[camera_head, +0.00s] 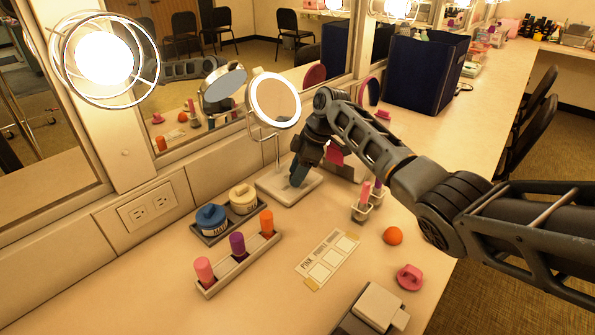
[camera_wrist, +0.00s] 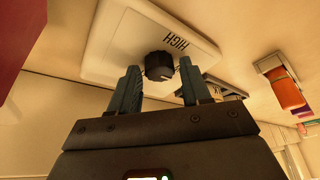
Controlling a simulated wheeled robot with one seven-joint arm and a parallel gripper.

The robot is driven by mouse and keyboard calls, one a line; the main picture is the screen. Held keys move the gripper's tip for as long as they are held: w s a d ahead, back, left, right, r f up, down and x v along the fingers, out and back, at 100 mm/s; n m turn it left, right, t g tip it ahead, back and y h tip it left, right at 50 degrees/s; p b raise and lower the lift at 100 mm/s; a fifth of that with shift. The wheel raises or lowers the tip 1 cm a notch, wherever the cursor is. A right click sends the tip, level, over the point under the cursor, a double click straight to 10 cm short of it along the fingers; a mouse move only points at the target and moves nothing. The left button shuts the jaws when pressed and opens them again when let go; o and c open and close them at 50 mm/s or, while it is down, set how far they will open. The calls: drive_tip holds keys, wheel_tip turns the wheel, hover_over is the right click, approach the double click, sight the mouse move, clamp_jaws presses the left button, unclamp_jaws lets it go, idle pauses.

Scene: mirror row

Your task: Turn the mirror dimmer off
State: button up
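The lit ring mirror (camera_head: 275,101) stands on a pale base (camera_head: 273,188) on the counter; its ring glows white. In the wrist view the base (camera_wrist: 110,52) carries a black dimmer knob (camera_wrist: 158,65) beside the word HIGH, which appears upside down. My gripper (camera_head: 297,178) is low over the base, pointing down, and hides the knob in the head view. In the wrist view my gripper (camera_wrist: 160,72) is open, with one fingertip on either side of the knob and small gaps visible. Contact with the knob cannot be told.
A tray with blue and cream jars (camera_head: 211,219) and a lipstick rack (camera_head: 239,262) stand in front of the base. A small holder (camera_head: 366,205) with pink sticks stands to the right, near an orange ball (camera_head: 393,236). A dark blue bin (camera_head: 427,73) stands farther back.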

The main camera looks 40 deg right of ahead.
drive_tip(key=c, duration=0.8)
drive_tip(key=shift+r+p, duration=0.1)
drive_tip(key=shift+p, duration=0.25)
drive_tip(key=m+p, duration=0.1)
drive_tip(key=m+t+p, duration=0.1)
drive_tip(key=m+p, duration=0.1)
drive_tip(key=shift+s+a+r+m+h+p, duration=0.15)
drive_tip(key=shift+m+h+p, duration=0.15)
drive_tip(key=shift+h, duration=0.1)
drive_tip(key=m+h+p, duration=0.1)
drive_tip(key=m+p, duration=0.1)
drive_tip(key=m+t+h+p, duration=0.1)
drive_tip(key=m+p, duration=0.1)
drive_tip(key=m, duration=0.1)
drive_tip(key=shift+a+m, duration=0.15)
drive_tip(key=shift+m, duration=0.15)
drive_tip(key=m+h+p, duration=0.1)
drive_tip(key=m+p, duration=0.1)
drive_tip(key=m, duration=0.2)
drive_tip(key=shift+a+h, duration=0.1)
drive_tip(key=shift+h, duration=0.3)
drive_tip(key=shift+f+m+h, duration=0.2)
drive_tip(key=shift+m+h, duration=0.5)
drive_tip(key=shift+m, duration=1.5)
drive_tip(key=shift+m+g, duration=0.3)
